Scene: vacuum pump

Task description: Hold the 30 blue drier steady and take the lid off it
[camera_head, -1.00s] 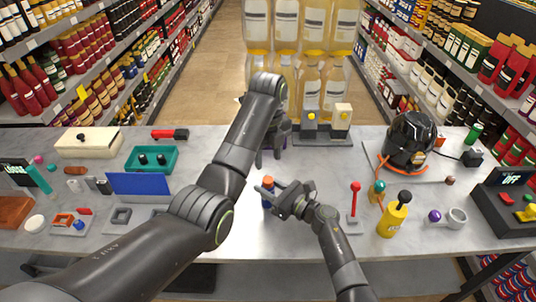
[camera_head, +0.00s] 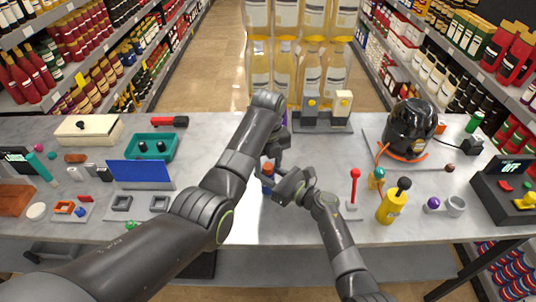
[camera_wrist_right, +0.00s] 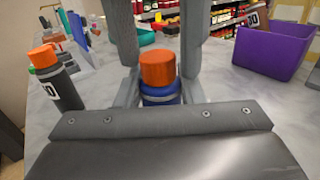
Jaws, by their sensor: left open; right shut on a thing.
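The blue drier (camera_head: 267,181) with its orange lid (camera_head: 268,169) stands at the middle of the table, near its front part. It also shows in the right wrist view as a blue body (camera_wrist_right: 160,93) under an orange lid (camera_wrist_right: 158,69). My right gripper (camera_head: 272,190) is shut on the blue body, with a finger on each side. My left gripper (camera_head: 270,163) comes down from above and is open. In the right wrist view its dark fingers (camera_wrist_right: 157,50) stand on either side of the lid; I cannot tell whether they touch it.
In the right wrist view a dark bottle with an orange cap (camera_wrist_right: 58,82) stands to the left and a purple bin (camera_wrist_right: 272,48) to the right. A red-topped lever (camera_head: 354,190) and a yellow bottle (camera_head: 393,206) stand right of my right arm. A blue panel (camera_head: 140,175) is at left.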

